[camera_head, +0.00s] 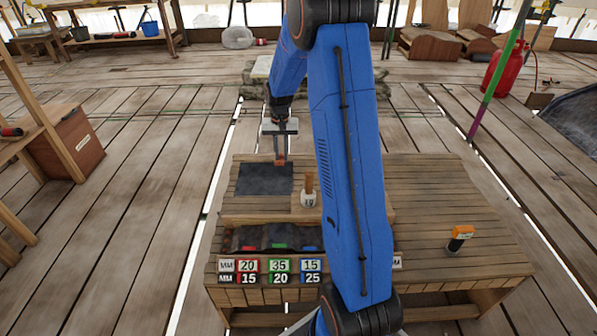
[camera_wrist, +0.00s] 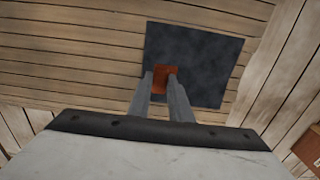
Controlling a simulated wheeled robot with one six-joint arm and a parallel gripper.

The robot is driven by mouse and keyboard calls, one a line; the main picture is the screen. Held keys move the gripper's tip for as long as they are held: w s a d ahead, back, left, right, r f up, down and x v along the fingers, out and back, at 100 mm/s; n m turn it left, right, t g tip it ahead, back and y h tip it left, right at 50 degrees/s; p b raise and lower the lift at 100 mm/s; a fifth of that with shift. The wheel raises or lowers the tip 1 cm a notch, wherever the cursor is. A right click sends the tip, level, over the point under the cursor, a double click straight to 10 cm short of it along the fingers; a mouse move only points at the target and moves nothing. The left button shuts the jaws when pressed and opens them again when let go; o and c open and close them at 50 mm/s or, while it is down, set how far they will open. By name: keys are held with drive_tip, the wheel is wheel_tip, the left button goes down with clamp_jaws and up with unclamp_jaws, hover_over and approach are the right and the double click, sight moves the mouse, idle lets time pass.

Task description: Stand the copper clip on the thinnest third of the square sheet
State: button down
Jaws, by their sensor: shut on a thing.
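The copper clip (camera_head: 280,162) is held between the fingers of my gripper (camera_head: 280,150), at the far right edge of the dark square sheet (camera_head: 262,180) on the wooden bench. In the wrist view, my gripper (camera_wrist: 160,82) is shut on the copper clip (camera_wrist: 161,76), which overlaps the lower-left part of the sheet (camera_wrist: 205,55). I cannot tell whether the clip touches the sheet or hangs just above it. The sheet looks evenly dark, and its thirds cannot be told apart by eye.
A white pot with a brown handle (camera_head: 309,197) stands right of the sheet. A label board (camera_head: 268,271) with red, green and blue numbers is at the bench front. An orange-topped black tool (camera_head: 459,238) stands at the right. My arm hides the bench middle.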

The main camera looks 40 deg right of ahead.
drive_tip(key=shift+w+d+f, duration=0.1)
drive_tip(key=shift+d+f, duration=0.45)
drive_tip(key=shift+d, duration=0.15)
wheel_tip(320, 180, down, 5)
drive_tip(key=shift+d+r, duration=0.1)
drive_tip(key=shift+f, duration=2.05)
drive_tip(key=c, duration=1.6)
unclamp_jaws()
drive_tip(key=shift+f, duration=0.1)
